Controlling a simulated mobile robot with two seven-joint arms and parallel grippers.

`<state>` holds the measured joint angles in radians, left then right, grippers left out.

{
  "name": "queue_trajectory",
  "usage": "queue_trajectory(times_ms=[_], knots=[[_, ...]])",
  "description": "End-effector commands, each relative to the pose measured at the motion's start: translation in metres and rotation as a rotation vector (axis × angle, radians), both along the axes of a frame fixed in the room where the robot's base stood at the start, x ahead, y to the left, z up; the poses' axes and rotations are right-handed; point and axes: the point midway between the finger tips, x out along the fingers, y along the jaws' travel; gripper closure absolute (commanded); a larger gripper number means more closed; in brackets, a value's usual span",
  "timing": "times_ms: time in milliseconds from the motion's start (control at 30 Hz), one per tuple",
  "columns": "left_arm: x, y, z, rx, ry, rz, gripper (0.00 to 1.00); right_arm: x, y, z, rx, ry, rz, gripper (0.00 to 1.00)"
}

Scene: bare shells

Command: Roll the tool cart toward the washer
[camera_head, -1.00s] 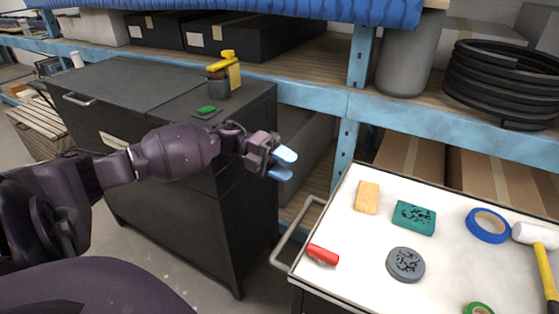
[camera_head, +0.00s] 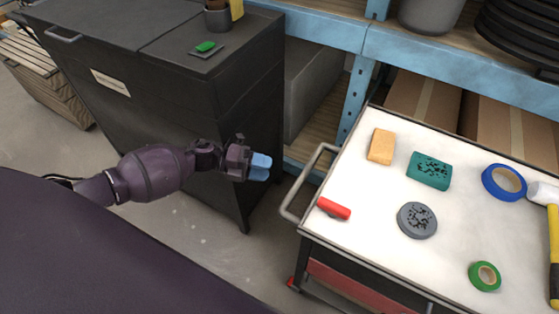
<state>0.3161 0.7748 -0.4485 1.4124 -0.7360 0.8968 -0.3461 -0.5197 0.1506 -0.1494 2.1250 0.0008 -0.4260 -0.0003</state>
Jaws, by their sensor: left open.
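The tool cart (camera_head: 350,262) stands at the right, with a white top and a grey metal handle (camera_head: 300,187) on its left side. Its top holds a yellow sponge, a teal block, a grey disc, a red-handled item, blue and green tape rolls and a mallet. My left gripper (camera_head: 260,167) is open and empty, its light blue fingertips a short way left of the handle and apart from it. A dark cabinet (camera_head: 140,112) stands behind my left arm; I cannot tell whether it is the washer. My right gripper is out of view.
Blue shelving (camera_head: 440,58) with cardboard boxes (camera_head: 422,98) runs behind the cart. A wooden crate (camera_head: 42,75) stands at the far left. Grey floor (camera_head: 205,235) is clear between the cabinet and the cart.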

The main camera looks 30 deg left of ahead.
Motion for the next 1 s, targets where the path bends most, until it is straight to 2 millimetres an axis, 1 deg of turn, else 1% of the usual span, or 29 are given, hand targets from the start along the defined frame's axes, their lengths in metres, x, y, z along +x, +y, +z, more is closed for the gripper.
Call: queue_trajectory(times_ms=[167, 267, 367, 567, 700, 833, 1000], knots=[[0.005, -0.002, 0.0, 0.025, -0.052, 0.005, 0.52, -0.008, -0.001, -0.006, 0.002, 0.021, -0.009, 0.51], [0.007, -0.011, -0.002, 0.025, -0.053, 0.004, 0.52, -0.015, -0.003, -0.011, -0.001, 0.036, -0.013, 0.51], [0.013, -0.024, -0.004, 0.024, -0.054, 0.004, 0.52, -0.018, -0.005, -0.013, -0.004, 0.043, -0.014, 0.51], [0.025, -0.056, -0.011, 0.024, -0.051, 0.004, 0.52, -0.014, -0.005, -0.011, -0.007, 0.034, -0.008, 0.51], [0.033, -0.076, -0.014, 0.025, -0.052, 0.004, 0.52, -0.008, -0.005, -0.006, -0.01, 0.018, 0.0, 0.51], [0.037, -0.088, -0.017, 0.024, -0.051, 0.005, 0.52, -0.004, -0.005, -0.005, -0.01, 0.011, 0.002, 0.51], [0.041, -0.096, -0.019, 0.026, -0.051, 0.005, 0.52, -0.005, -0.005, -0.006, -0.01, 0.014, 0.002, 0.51]])
